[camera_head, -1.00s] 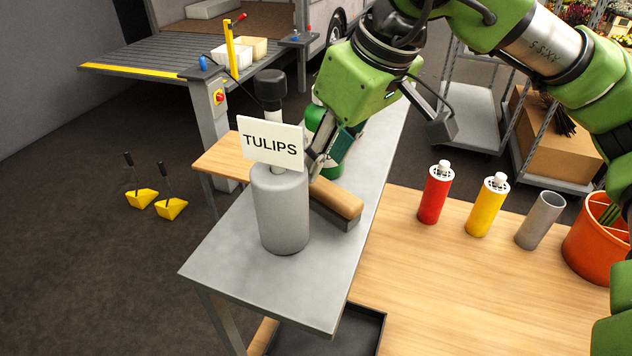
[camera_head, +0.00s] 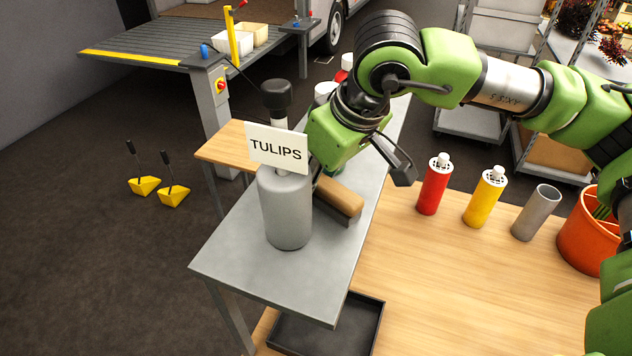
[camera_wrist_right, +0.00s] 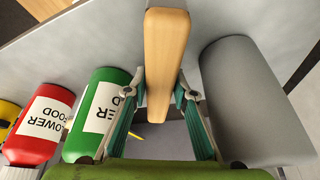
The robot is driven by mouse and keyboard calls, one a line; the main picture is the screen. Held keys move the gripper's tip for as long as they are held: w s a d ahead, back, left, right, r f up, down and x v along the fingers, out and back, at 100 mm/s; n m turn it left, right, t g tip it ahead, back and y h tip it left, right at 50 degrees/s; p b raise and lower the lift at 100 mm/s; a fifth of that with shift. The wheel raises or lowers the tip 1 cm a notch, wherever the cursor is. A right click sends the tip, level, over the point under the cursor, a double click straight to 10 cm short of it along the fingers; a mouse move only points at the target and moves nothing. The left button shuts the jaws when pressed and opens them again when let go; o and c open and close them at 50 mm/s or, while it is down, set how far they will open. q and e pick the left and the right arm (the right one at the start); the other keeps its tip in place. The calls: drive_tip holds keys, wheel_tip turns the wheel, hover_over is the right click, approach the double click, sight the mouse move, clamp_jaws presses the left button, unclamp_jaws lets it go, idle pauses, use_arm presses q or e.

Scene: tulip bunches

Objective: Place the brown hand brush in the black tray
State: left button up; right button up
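The brown hand brush (camera_head: 342,197) lies on the narrow grey table, next to the grey cylinder with the TULIPS sign. My right gripper (camera_wrist_right: 162,78) is down at the brush; its fingers stand on both sides of the wooden brush (camera_wrist_right: 167,45) in the right wrist view. Whether they press on it cannot be told. In the head view my arm hides most of the gripper. The black tray (camera_head: 362,335) sits lower, on the wooden surface at the bottom, partly hidden by the grey table; its visible part is empty. My left gripper is not in view.
The grey cylinder (camera_head: 287,215) stands close beside the brush and right gripper. It also shows in the right wrist view (camera_wrist_right: 255,105), opposite a green bottle (camera_wrist_right: 97,115) and a red bottle (camera_wrist_right: 40,125). Red and yellow bottles, a grey cup (camera_head: 537,213) and an orange bucket (camera_head: 585,240) stand right.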

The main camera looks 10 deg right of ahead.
drive_tip(key=shift+w+r, duration=0.1)
drive_tip(key=shift+r, duration=0.05)
clamp_jaws()
drive_tip(key=shift+r, duration=0.3)
wheel_tip(320, 180, up, 17)
drive_tip(key=b, duration=0.4)
drive_tip(key=shift+r, duration=0.15)
